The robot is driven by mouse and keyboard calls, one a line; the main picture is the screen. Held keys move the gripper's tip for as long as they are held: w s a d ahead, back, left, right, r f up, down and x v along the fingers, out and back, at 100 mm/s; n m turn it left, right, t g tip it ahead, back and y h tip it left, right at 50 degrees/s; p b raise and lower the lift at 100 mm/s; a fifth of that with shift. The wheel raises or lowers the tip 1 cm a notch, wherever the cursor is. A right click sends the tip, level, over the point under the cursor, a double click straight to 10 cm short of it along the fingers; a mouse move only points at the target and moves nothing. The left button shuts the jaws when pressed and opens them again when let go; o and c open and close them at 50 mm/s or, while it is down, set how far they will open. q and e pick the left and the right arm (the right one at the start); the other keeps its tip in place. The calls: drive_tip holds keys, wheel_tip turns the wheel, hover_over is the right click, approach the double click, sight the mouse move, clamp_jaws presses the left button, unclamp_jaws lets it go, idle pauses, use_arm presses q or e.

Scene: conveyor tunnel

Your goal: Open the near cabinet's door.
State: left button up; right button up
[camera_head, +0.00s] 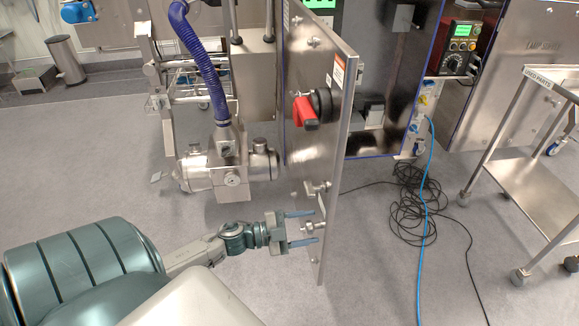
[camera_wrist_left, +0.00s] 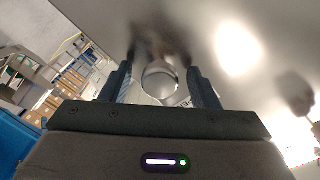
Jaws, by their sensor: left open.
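The near cabinet's door (camera_head: 318,150) is a tall steel panel. It stands swung out from the cabinet (camera_head: 385,45), whose dark interior shows to its right. A red rotary handle on a black round base (camera_head: 305,112) is on the door's left face. Lower on that face are two small metal fittings, one above (camera_head: 318,187) and one below (camera_head: 312,227). My left gripper (camera_head: 302,228) is open beside this lower part, its fingers pointing right at the door. In the left wrist view, a round shiny metal piece (camera_wrist_left: 160,80) sits between the open fingers; contact cannot be told.
A steel motor unit with a blue hose (camera_head: 228,165) stands left of the door. Black and blue cables (camera_head: 415,205) lie on the floor to the right. A steel cart (camera_head: 530,195) is at far right. The floor in front is mostly free.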

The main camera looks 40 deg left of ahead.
use_arm(q)
drive_tip(key=p+v, duration=0.2)
drive_tip(key=v, duration=0.8)
use_arm(e)
drive_tip(key=shift+s+d+r+n+g+h, duration=0.35)
drive_tip(key=shift+s+d+r+g, duration=0.2)
drive_tip(key=shift+g, duration=0.45)
use_arm(q)
drive_tip(key=shift+s, duration=0.1)
